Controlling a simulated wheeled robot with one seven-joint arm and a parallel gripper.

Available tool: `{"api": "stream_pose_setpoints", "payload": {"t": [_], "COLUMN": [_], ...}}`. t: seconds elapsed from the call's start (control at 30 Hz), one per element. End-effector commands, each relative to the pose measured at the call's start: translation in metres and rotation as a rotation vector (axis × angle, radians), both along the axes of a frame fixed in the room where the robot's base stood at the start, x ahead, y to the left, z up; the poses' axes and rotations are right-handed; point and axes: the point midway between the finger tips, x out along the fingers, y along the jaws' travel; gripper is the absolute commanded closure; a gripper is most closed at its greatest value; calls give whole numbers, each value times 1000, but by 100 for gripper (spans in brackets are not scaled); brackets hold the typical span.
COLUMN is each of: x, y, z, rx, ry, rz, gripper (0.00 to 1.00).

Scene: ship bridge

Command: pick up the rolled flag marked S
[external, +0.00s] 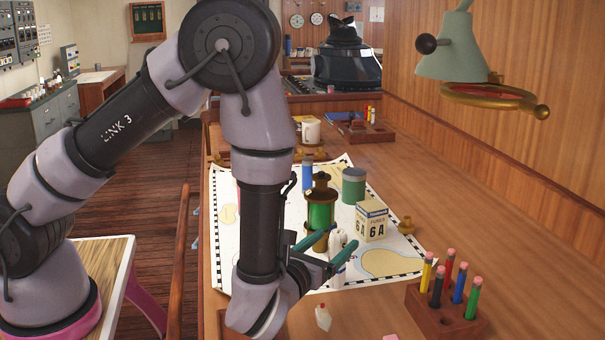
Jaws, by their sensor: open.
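My gripper (340,238) is low over the chart, with its two teal fingers apart. A small white upright thing (338,262) shows between and beside the fingers. It may be the rolled flag, but I cannot read an S on it, and I cannot tell whether the fingers touch it. The gripper and wrist hide part of it.
A lantern with green glass (319,214) stands right behind the gripper. A fuse box (371,222), green jar (353,188) and blue cylinder (307,174) stand on the chart (400,265). A wooden rack (441,318) holds several coloured sticks. A small white thing (322,317) lies in front.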

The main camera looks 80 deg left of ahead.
Motion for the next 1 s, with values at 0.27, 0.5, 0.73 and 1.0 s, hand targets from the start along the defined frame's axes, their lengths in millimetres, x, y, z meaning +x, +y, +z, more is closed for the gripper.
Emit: {"api": "stream_pose_setpoints", "payload": {"t": [0.27,0.5,0.73,1.0], "x": [17,39,43,43], "y": [20,43,46,46], "z": [-1,-2,-2,-2], "rx": [0,0,0,0], "ry": [-1,-1,0,0], "rz": [4,2,1,1], "gripper": [19,19,19,95]}}
